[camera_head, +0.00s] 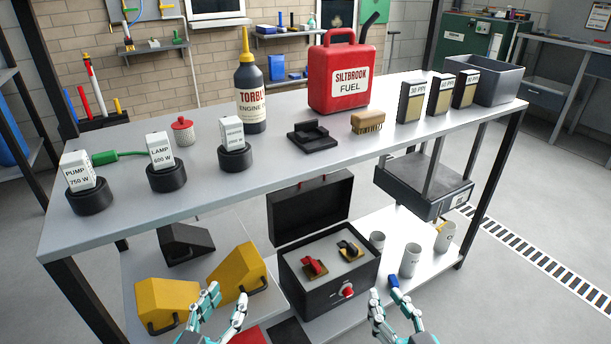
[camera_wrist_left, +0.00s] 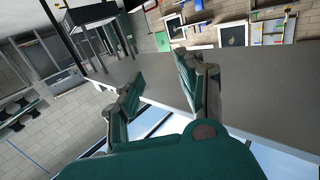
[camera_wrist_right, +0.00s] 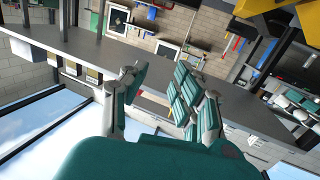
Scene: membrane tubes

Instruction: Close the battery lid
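The black battery box (camera_head: 330,293) sits on the lower shelf in the head view. Its lid (camera_head: 311,211) stands raised at the back, so the box is open. Inside, a red terminal clamp (camera_head: 313,267) and a black terminal clamp (camera_head: 348,249) show on a light top. A red knob (camera_head: 347,291) is on the front face. My left gripper (camera_head: 222,300) is open and empty, left of and in front of the box. My right gripper (camera_head: 388,298) is open and empty, just right of the box front. Neither touches the lid.
The upper table (camera_head: 290,170) overhangs the lid's rear. Yellow blocks (camera_head: 168,300) stand left of the box. White cups (camera_head: 411,260) stand right of it. A dark tray-like unit (camera_head: 424,184) hangs under the table at right.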

